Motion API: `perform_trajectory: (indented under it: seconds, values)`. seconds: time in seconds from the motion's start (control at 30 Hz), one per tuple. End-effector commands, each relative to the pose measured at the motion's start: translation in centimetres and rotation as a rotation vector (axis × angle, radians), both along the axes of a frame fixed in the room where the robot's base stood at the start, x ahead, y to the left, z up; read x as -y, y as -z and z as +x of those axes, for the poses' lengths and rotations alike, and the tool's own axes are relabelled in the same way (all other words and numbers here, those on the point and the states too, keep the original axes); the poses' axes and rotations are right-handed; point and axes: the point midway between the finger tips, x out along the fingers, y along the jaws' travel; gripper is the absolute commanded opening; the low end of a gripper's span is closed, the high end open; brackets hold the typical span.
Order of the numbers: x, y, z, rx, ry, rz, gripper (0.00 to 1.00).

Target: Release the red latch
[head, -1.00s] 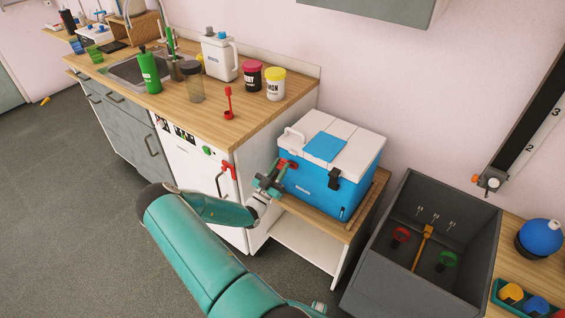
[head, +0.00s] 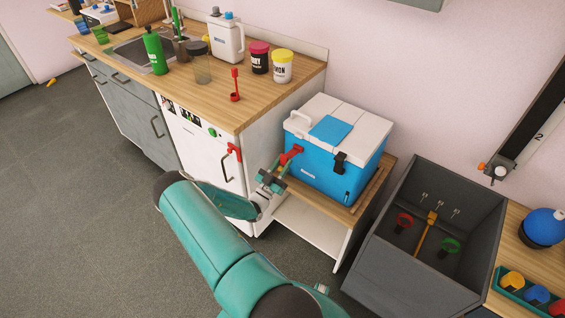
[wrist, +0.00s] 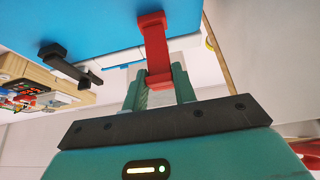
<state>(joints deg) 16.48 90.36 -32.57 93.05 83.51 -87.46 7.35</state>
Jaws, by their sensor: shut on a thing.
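The blue cooler (head: 325,178) with a white lid (head: 360,127) stands on a low wooden-topped stand. Its red latch (head: 291,153) is on the front left side and sticks out from the blue wall, tilted. In the wrist view the red latch (wrist: 154,42) runs from the cooler down to my fingertips. My gripper (head: 271,180) is shut on the latch's free end, in front of the cooler; the fingers also show in the wrist view (wrist: 158,88). A black latch (head: 340,162) sits on the same cooler, apart from my gripper.
A dark grey bin (head: 400,255) stands right of the stand (head: 345,212).

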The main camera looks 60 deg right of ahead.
Motion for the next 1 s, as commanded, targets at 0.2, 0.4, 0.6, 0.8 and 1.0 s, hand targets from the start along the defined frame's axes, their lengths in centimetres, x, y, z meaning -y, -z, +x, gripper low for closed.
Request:
perform_trajectory:
  seconds: [0.2, 0.4, 0.6, 0.8, 1.0]
  values:
    - [0.1, 0.4, -0.1, 0.000, 0.002, 0.010, 0.00]
    - [0.1, 0.3, -0.1, 0.000, 0.002, 0.009, 0.00]
    - [0.1, 0.2, -0.1, 0.000, 0.001, 0.005, 0.49]
    - [0.1, 0.1, 0.0, 0.001, 0.001, 0.003, 0.49]
    - [-1.2, 0.8, 0.3, -0.001, -0.002, 0.002, 0.49]
